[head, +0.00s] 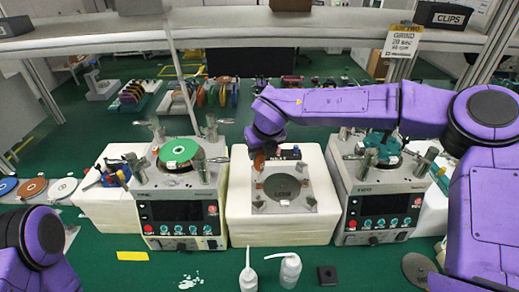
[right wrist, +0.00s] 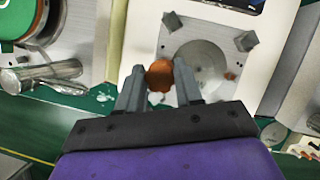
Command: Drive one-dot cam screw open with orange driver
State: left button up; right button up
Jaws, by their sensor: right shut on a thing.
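My right gripper (head: 264,150) reaches over the middle white block (head: 250,225) from the right. In the right wrist view its two fingers (right wrist: 159,78) are shut on the orange driver (right wrist: 160,70), seen end-on as a round orange handle. The driver also shows in the head view (head: 259,161), over the back left of a grey plate (head: 314,220). The plate carries a dark round disc (head: 282,187) and several small corner blocks. The driver's tip is hidden, so I cannot tell whether it touches a screw. The one-dot cam screw cannot be made out. My left gripper is out of view.
Machines with dark front panels stand left (head: 180,213) and right (head: 378,213) of the block; the left one carries a green disc (head: 179,152). Two white bottles (head: 290,271) (head: 248,279) and a small black block (head: 327,275) stand in front. A shelf (head: 250,30) spans above.

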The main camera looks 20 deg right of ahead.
jog(key=shift+f, duration=0.35)
jog(key=shift+b+x, duration=0.55)
jog(key=shift+x, duration=0.45)
jog(key=shift+s+f, duration=0.15)
jog(key=shift+f, duration=0.1)
jog(key=shift+s+b, duration=0.1)
jog(key=shift+b, duration=0.4)
jog(key=shift+f+m+b, duration=0.15)
jog(key=shift+m+b, duration=0.25)
jog(key=shift+m, duration=0.2)
jog(key=m+h+b, duration=0.2)
jog(key=m+b, duration=0.1)
jog(key=m, duration=0.2)
jog(key=m+g+h+b, duration=0.1)
jog(key=m, duration=0.1)
jog(key=m+h+b, duration=0.1)
jog(key=m, duration=0.2)
jog(key=shift+w+a+m+g, duration=0.1)
jog(key=shift+w+m+g, duration=0.1)
jog(key=shift+m+g, duration=0.15)
jog(key=m+g, duration=0.1)
jog(key=m, duration=0.1)
jog(key=m+b, duration=0.1)
jog(key=m, duration=0.1)
jog(key=shift+m+g+h, duration=0.25)
jog(key=shift+g+h, duration=0.1)
jog(key=shift+h, duration=0.05)
jog(key=shift+m+g, duration=0.4)
jog(key=shift+m, duration=0.3)
